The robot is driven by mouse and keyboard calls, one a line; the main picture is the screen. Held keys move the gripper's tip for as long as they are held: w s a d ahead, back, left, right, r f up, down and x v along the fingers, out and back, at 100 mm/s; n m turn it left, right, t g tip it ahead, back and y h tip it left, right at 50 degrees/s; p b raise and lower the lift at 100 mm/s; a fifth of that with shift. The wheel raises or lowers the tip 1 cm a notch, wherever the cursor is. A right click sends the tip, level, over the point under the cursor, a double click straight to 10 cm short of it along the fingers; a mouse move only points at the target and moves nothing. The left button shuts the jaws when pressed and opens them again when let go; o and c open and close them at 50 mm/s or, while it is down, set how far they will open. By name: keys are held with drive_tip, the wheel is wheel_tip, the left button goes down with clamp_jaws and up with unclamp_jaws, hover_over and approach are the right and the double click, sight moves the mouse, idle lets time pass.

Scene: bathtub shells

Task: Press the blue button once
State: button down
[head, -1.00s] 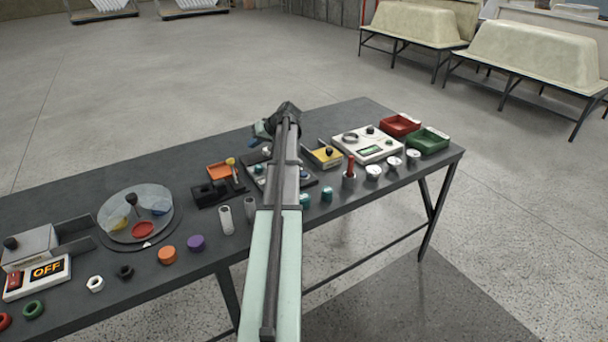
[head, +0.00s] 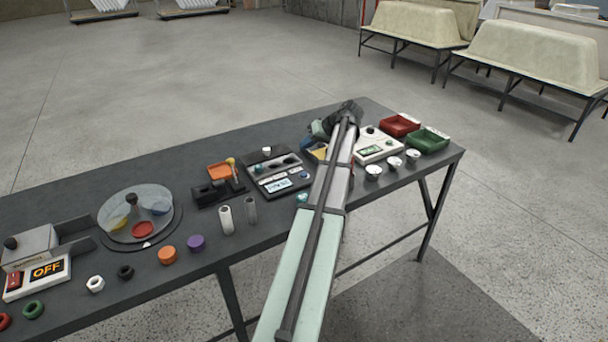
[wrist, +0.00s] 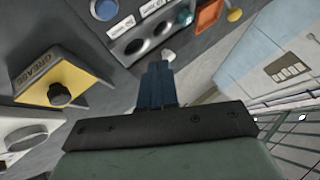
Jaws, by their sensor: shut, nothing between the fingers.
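The blue button (head: 304,174) is a small round cap at the right end of a black panel (head: 262,158) with a lit display, near the middle of the table. In the wrist view, the blue button (wrist: 104,9) is at the top left, partly cut by the frame edge. My gripper (head: 308,143) is above the table, beyond and slightly right of the panel, apart from the button. Its dark blue fingers (wrist: 157,84) are shut and empty in the wrist view.
A yellow drawer marked GREASE (wrist: 70,75) with a black knob lies close to my gripper. A white scale-like device (head: 380,155), red tray (head: 400,125) and green tray (head: 428,142) stand to the right.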

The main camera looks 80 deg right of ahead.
sight(307, 174)
drive_tip(key=shift+f, duration=4.45)
drive_tip(key=shift+f, duration=0.2)
drive_tip(key=shift+f, duration=0.2)
drive_tip(key=shift+f, duration=0.4)
drive_tip(key=shift+r, duration=0.8)
drive_tip(key=shift+r, duration=0.2)
drive_tip(key=shift+r, duration=2.35)
